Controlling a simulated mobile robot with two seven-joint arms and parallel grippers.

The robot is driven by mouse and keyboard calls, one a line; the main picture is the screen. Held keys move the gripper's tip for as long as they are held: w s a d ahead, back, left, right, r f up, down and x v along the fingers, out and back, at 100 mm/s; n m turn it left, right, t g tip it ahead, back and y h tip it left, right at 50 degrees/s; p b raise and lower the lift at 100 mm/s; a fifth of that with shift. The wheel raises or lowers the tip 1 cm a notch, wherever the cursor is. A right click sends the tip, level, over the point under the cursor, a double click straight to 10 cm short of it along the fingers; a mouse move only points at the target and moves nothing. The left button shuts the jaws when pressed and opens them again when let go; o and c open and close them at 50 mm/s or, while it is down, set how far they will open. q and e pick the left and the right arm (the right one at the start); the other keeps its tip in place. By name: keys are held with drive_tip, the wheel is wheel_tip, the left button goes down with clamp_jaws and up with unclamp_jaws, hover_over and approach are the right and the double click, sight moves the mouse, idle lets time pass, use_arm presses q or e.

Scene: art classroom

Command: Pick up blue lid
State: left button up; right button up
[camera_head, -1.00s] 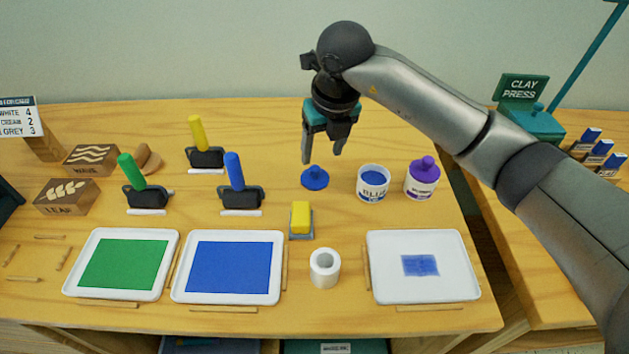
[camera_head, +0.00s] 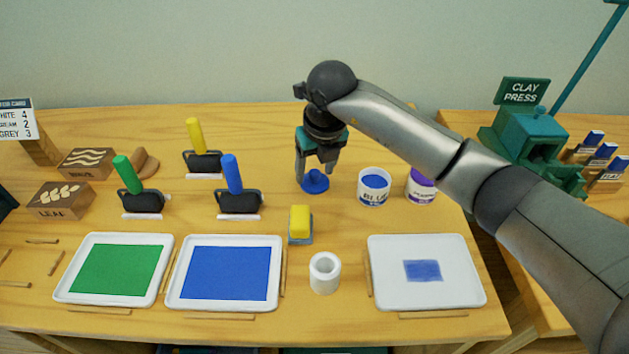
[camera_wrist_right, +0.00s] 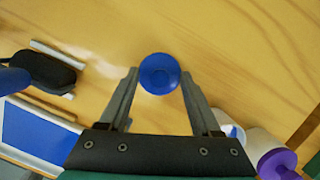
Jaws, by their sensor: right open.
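The blue lid (camera_head: 315,182) lies on the wooden table, left of the open blue jar (camera_head: 374,187). It is round with a small knob on top. My right gripper (camera_head: 316,178) is open, pointing down over the lid, with one finger on each side of it. In the right wrist view the lid (camera_wrist_right: 159,73) shows between and just beyond the fingertips of the right gripper (camera_wrist_right: 160,80). Nothing is held. I cannot tell whether the fingers touch the table. My left gripper is not in view.
A purple-lidded jar (camera_head: 422,186) stands right of the blue jar, partly behind my arm. A blue-handled roller (camera_head: 237,190) stands to the left. A yellow sponge (camera_head: 300,223), a white roll (camera_head: 324,272) and a blue ink tray (camera_head: 225,310) are nearer the front.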

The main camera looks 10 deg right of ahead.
clamp_jaws()
idle(0.4)
